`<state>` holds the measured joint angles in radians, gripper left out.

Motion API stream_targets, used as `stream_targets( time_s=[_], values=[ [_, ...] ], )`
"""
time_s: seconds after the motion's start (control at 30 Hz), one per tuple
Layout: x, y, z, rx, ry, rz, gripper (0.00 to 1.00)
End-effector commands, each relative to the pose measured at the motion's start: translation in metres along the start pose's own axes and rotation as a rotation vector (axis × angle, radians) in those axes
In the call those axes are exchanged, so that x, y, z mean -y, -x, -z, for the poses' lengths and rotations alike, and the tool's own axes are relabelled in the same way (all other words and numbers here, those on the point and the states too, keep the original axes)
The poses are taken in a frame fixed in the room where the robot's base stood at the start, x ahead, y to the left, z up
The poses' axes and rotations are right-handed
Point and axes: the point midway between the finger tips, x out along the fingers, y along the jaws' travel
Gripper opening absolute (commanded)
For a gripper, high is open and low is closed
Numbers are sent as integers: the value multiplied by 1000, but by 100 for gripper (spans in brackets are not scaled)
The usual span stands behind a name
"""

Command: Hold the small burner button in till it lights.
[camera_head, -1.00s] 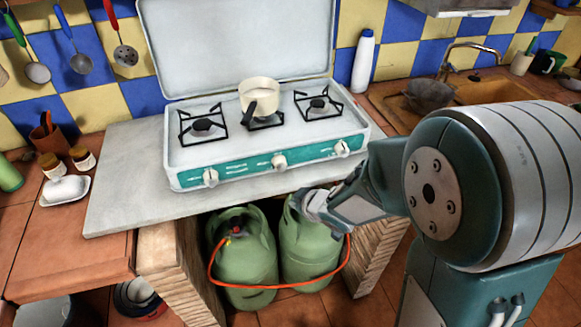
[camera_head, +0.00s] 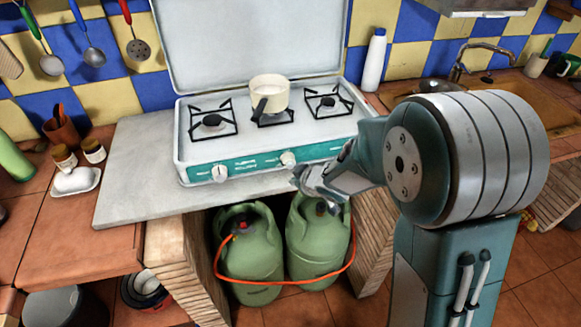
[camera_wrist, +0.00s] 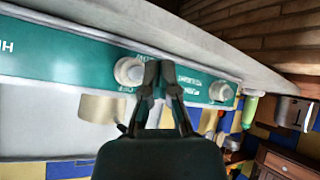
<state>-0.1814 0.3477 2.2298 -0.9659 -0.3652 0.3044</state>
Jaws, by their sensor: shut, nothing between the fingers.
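The white stove (camera_head: 255,142) has a teal front panel (camera_head: 250,167) with white knobs. The left knob (camera_head: 220,173) and the middle knob (camera_head: 288,158) show in the head view; my arm hides the right one. My gripper (camera_head: 302,178) is just below and right of the middle knob. In the wrist view the shut, empty fingers (camera_wrist: 161,66) lie beside one knob (camera_wrist: 129,71), and I cannot tell if they touch it. Another knob (camera_wrist: 220,91) is farther right. White lettering on the panel is too blurred to read surely. No flame is visible on the burners.
A cream pot (camera_head: 270,93) stands on the middle burner, between the left burner (camera_head: 212,120) and right burner (camera_head: 328,104). Two green gas bottles (camera_head: 252,255) with an orange hose stand below the counter. The grey slab (camera_head: 130,175) left of the stove is bare.

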Motion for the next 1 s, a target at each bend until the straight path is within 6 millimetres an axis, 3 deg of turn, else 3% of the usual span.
stream_targets(
  time_s=[0.27,1.0],
  values=[
    [-10,-14,10,-1,1,0,0],
    [-10,-14,10,0,0,0,0]
  ],
)
